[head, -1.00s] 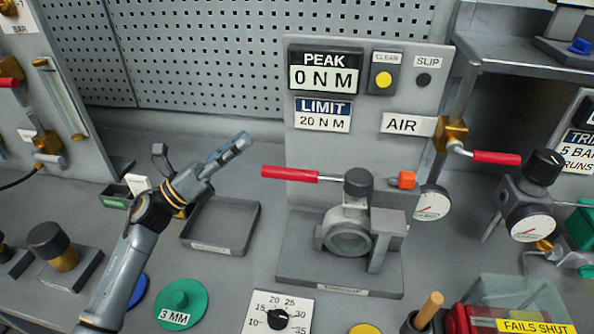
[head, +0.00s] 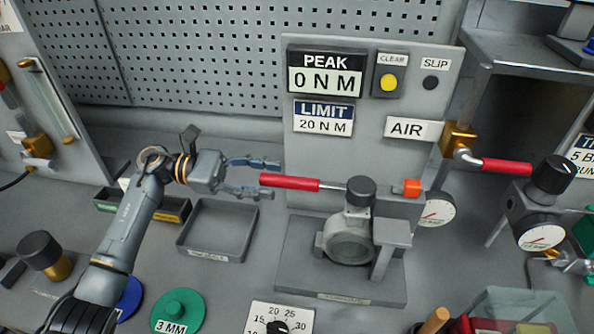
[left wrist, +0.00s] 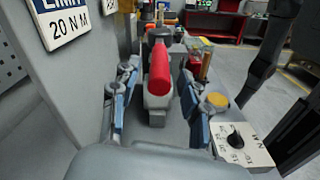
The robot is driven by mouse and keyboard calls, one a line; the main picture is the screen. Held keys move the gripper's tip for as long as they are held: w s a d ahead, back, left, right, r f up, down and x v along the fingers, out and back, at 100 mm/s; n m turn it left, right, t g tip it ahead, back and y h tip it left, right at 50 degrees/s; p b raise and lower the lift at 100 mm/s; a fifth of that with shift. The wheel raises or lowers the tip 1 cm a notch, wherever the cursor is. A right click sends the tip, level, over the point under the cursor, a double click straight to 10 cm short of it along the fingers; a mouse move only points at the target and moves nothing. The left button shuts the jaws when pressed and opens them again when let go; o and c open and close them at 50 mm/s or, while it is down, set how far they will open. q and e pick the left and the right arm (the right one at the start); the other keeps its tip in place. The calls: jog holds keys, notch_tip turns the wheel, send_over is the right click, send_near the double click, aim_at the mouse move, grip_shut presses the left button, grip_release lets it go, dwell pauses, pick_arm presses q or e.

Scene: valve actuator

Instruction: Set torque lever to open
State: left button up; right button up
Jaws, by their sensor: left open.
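The torque lever (head: 290,183) has a red handle on a metal rod. It points left from the black knob on top of the valve body (head: 348,240). My left gripper (head: 268,178) is open at the free end of the red handle, one finger above it and one below in the head view. In the left wrist view the red handle (left wrist: 160,75) lies between the two spread fingers, with a gap on both sides. The peak display (head: 325,72) reads 0 N M. My right gripper is not in view.
A panel with a limit plate (head: 323,117) reading 20 N M stands behind the lever. An empty grey tray (head: 217,230) lies below my left gripper. A second red handle (head: 505,167) sits on the air valve at right. A dial plate (head: 282,318) is in front.

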aim_at(317, 185)
pick_arm(q)
jog(key=d+p, duration=0.1)
jog(key=d, duration=0.1)
jog(key=s+d+p, duration=0.1)
jog(key=d, duration=0.2)
jog(key=shift+d+r, duration=0.15)
jog(key=shift+d, duration=0.15)
jog(key=shift+s+d, duration=0.15)
jog(key=shift+d, duration=0.3)
grip_shut()
